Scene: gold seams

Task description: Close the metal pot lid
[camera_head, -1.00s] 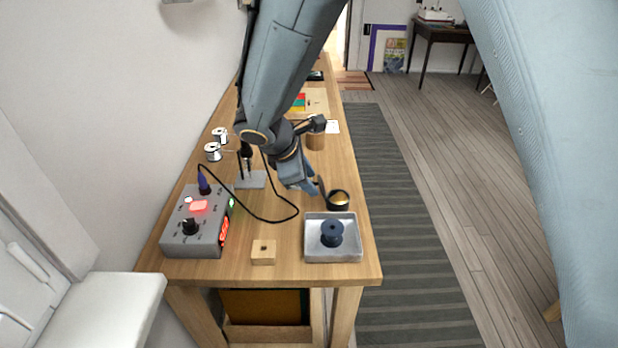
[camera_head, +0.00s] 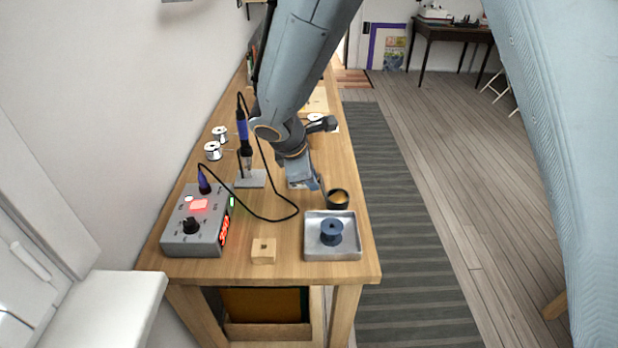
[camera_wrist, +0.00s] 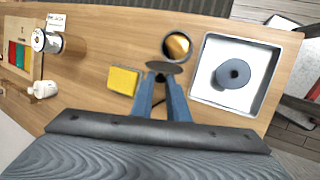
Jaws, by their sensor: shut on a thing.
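The metal pot (camera_head: 339,200) is a small dark round pot, open at the top, with gold-brown contents. It stands on the bench just behind the tray and also shows in the wrist view (camera_wrist: 167,46). My gripper (camera_wrist: 163,78) is shut on a dark flat round lid (camera_wrist: 165,67) at the pot's near rim in the wrist view. In the head view my gripper (camera_head: 316,184) is just left of the pot, and the lid looks steeply tilted. I cannot tell whether the lid touches the pot. The fingertips are partly hidden behind the lid.
A metal tray (camera_head: 314,252) with a dark spool (camera_head: 331,232) stands close in front of the pot. A yellow sponge (camera_wrist: 123,80) lies beside my fingers. A soldering iron (camera_head: 243,133) with its cable, a grey control box (camera_head: 182,239) and a wooden block (camera_head: 263,252) are to the left.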

